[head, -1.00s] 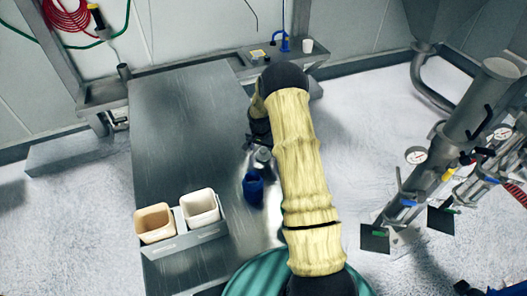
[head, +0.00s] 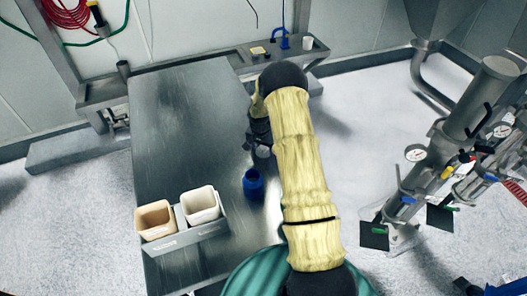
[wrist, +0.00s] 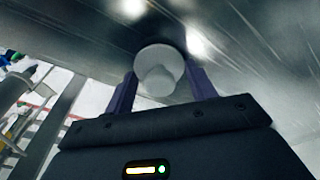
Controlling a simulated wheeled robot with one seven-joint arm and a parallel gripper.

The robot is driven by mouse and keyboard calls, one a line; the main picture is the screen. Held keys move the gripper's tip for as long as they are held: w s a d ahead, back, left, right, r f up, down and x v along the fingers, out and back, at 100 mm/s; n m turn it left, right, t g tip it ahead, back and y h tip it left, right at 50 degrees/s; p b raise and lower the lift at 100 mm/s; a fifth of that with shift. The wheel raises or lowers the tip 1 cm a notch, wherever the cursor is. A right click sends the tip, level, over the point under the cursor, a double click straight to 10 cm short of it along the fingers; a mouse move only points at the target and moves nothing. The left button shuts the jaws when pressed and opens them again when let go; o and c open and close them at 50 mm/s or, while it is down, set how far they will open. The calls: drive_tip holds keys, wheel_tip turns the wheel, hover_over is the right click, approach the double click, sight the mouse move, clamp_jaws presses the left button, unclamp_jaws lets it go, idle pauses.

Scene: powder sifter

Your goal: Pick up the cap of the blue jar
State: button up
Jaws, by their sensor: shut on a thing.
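The blue jar (head: 253,184) stands upright on the metal table, with its dark open mouth facing up. In the wrist view, a pale round cap (wrist: 158,68) with a knob sits between the two purple fingers of my gripper (wrist: 160,84). The gripper is shut on this cap. In the head view, my gripper (head: 262,148) and the grey cap (head: 263,152) are just behind the jar, apart from it. My arm hides part of the gripper and table there.
The metal table (head: 185,110) is mostly clear behind and left of the jar. A metal holder with a tan bin (head: 155,219) and a white bin (head: 200,205) stands at the front left. A blue-handled item (head: 282,41) and a white cup (head: 307,43) are on the back ledge.

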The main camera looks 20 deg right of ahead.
drive_tip(key=shift+r, duration=0.1)
wheel_tip(320, 180, up, 28)
drive_tip(key=b, duration=0.6)
drive_tip(key=shift+f, duration=0.2)
drive_tip(key=shift+a+f+p, duration=0.2)
drive_tip(key=shift+f+p, duration=0.15)
drive_tip(key=shift+p, duration=0.05)
drive_tip(key=a+f+n+p, duration=0.1)
drive_tip(key=f+p, duration=0.1)
drive_tip(key=s+a+f+n+p, duration=0.1)
drive_tip(key=a+f+p, duration=0.1)
drive_tip(key=f, duration=0.1)
drive_tip(key=a+f+n+p, duration=0.2)
drive_tip(key=f, duration=0.1)
drive_tip(key=shift+s+a+f, duration=0.15)
drive_tip(key=shift+f, duration=0.1)
drive_tip(key=s+a+f+n+p, duration=0.1)
drive_tip(key=s+a+f, duration=0.1)
drive_tip(key=s+a+f+n+p, duration=0.2)
drive_tip(key=s+f, duration=0.1)
drive_tip(key=s+a+f+n+y+p, duration=0.1)
drive_tip(key=s+a+f+n+p, duration=0.1)
drive_tip(key=s+a+f, duration=0.1)
drive_tip(key=shift+f+t, duration=0.1)
drive_tip(key=shift+t, duration=0.2)
drive_tip(key=shift+w+d, duration=0.2)
